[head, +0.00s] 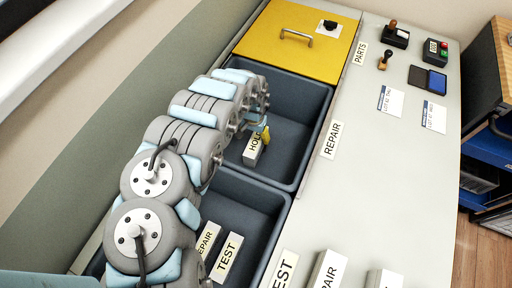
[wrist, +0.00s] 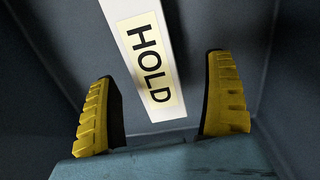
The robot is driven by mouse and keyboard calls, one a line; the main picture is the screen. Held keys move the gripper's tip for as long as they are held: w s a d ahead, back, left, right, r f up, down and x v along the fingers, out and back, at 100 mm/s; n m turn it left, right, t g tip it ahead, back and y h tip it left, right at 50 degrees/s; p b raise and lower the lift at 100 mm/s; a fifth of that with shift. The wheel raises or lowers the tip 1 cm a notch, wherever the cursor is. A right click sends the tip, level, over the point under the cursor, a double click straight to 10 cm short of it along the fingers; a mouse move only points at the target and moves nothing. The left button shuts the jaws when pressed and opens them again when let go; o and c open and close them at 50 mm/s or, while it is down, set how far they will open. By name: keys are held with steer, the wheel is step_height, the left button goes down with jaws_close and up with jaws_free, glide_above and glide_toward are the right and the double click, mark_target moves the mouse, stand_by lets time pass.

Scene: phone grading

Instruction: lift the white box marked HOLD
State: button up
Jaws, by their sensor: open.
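The white box marked HOLD (head: 253,148) lies in the upper dark bin (head: 305,130) in the head view. In the wrist view the HOLD box (wrist: 148,62) reaches from the top edge down between my fingers, slightly tilted. My gripper (wrist: 163,105) is open, with a yellow-padded finger on each side of the box and a gap on both sides. In the head view my gripper (head: 264,133) is inside the bin by the box, partly hidden by my arm.
The lower bin (head: 265,195) holds white boxes marked TEST (head: 227,257) and REPAIR (head: 207,240). Bin walls surround my gripper. A yellow lid (head: 290,40) with a handle lies behind. Stamps, an ink pad (head: 428,79) and cards are on the bench to the right.

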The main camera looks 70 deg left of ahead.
mark_target(254, 140)
step_height(254, 140, down, 2)
steer(key=shift+d+f, duration=0.15)
steer(key=shift+f+b, duration=0.55)
steer(key=shift+b, duration=0.1)
steer(key=f, duration=0.1)
steer(key=f+b, duration=0.2)
steer(key=shift+w+d+f, duration=0.1)
steer(key=shift+w+d, duration=0.1)
steer(key=shift+w, duration=0.1)
steer(key=shift+f+b, duration=0.4)
steer(key=shift+f, duration=0.25)
steer(key=c, duration=1.4)
